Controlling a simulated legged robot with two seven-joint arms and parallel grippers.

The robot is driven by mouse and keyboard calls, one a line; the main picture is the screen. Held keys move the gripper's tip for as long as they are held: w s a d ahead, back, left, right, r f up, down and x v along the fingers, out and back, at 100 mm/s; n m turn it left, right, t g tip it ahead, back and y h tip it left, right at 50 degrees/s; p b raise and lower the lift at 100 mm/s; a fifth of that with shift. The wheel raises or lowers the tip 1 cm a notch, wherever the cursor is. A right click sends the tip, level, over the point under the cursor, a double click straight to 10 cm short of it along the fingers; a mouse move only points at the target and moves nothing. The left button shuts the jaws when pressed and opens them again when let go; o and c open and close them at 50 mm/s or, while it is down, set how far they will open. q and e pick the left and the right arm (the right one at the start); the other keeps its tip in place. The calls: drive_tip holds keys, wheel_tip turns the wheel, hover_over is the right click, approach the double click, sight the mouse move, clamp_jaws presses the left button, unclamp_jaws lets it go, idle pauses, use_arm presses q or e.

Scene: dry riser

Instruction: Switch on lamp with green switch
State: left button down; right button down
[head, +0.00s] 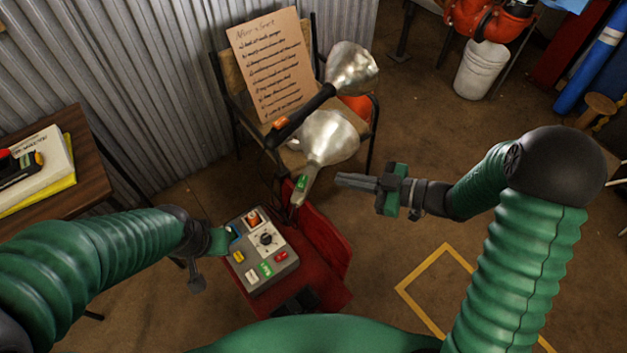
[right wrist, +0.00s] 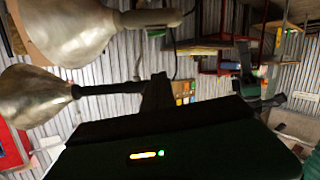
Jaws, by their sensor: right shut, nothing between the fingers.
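The lamp with the green switch (head: 328,137) has a silver reflector and a pale handle, with the green switch (head: 301,183) on the handle. It hangs or rests in front of the chair, and no glow shows from it. My right gripper (head: 340,180) is shut and empty, its tips pointing left just right of that handle, apparently apart from it.
A second lamp (head: 350,68) with a black handle and orange switch lies just above. A chair (head: 225,95) holds a handwritten cardboard list (head: 270,65). The control box, with several coloured buttons, sits on a red surface (head: 335,295). Open floor lies right of it.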

drive_tip(key=shift+d, duration=0.15)
drive_tip(key=b, duration=0.4)
hover_over(313, 178)
drive_tip(key=s, duration=0.4)
drive_tip(key=f, duration=0.5)
drive_tip(key=shift+w+a+f, duration=0.25)
drive_tip(key=shift+a+f, duration=0.05)
drive_tip(key=shift+w+d+f, duration=0.15)
drive_tip(key=shift+d+f, duration=0.05)
drive_tip(key=shift+f, duration=0.2)
